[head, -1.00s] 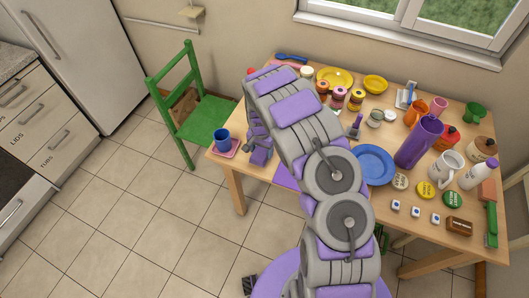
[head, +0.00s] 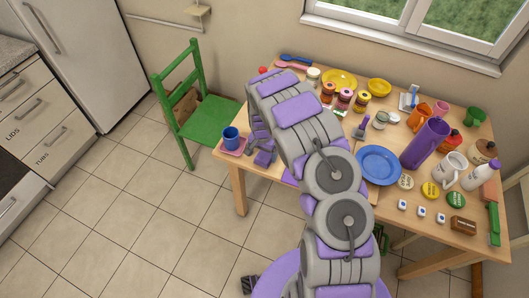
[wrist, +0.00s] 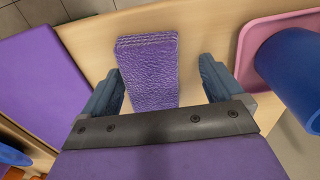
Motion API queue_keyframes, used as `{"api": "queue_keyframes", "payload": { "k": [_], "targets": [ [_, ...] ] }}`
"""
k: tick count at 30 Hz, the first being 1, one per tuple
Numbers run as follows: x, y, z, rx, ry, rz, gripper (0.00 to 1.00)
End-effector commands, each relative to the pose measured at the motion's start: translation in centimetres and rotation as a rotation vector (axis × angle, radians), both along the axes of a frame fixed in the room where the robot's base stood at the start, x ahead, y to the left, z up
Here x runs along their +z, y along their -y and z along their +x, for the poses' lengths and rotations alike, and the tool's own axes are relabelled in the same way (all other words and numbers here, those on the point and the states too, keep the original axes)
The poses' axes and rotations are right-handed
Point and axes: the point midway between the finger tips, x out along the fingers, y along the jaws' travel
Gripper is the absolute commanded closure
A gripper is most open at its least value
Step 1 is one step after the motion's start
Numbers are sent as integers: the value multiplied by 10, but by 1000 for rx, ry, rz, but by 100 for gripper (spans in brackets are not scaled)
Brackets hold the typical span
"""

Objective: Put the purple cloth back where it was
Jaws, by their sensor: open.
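The purple cloth (wrist: 148,75) is a folded, textured block lying on the wooden table in the wrist view. My gripper (wrist: 161,75) is open, with one finger on each side of the cloth. A gap shows between the cloth and the right finger; the left finger is close to the cloth's edge, and I cannot tell if they touch. In the head view my gripper (head: 259,143) is low over the table's left end, and my arm hides much of that area.
A pink tray (wrist: 252,42) with a blue cup (wrist: 292,75) is close right of my gripper. A flat purple mat (wrist: 42,72) lies to the left. A blue plate (head: 378,165), a purple bottle (head: 424,145) and several other items crowd the table's right side. A green chair (head: 205,118) stands beside the table.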

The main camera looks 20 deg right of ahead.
Motion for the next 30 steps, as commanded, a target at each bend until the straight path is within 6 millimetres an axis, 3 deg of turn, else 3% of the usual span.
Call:
{"api": "queue_keyframes", "payload": {
  "k": [8,17,24,30],
  "targets": [
    [13,11,1,-7,2,12,6],
    [66,-6,1,-4,5,-7,6],
    [110,1,1,-4,0,2,6],
    [122,9,0,-6,1,12,6]
  ]
}}
